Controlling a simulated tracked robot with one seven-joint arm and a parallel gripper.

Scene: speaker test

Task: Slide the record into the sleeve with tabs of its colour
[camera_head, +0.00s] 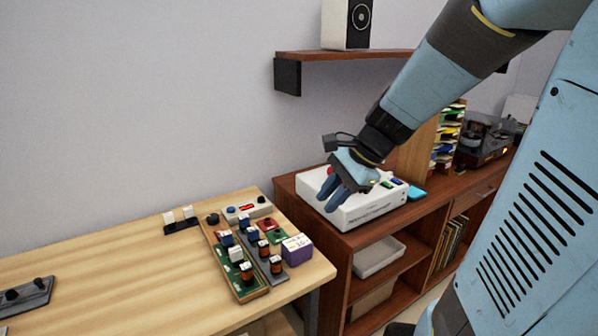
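My gripper (335,192) points down over the white box-shaped device (372,208) on the brown cabinet. Its blue fingers cover part of the device's top, and I cannot tell whether they touch it or how far apart they are. No record can be made out in the camera view. A stack of coloured tabs (448,133), with yellow, green, white and blue among them, stands behind my arm on the cabinet, beside an upright wooden panel (414,152). The sleeves themselves are too small and partly hidden to tell apart.
A dark machine (485,138) stands at the cabinet's far right. The wooden table (120,275) at left holds circuit boards (238,262) and a purple box (297,250). A shelf (340,55) with a speaker (347,22) hangs above.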

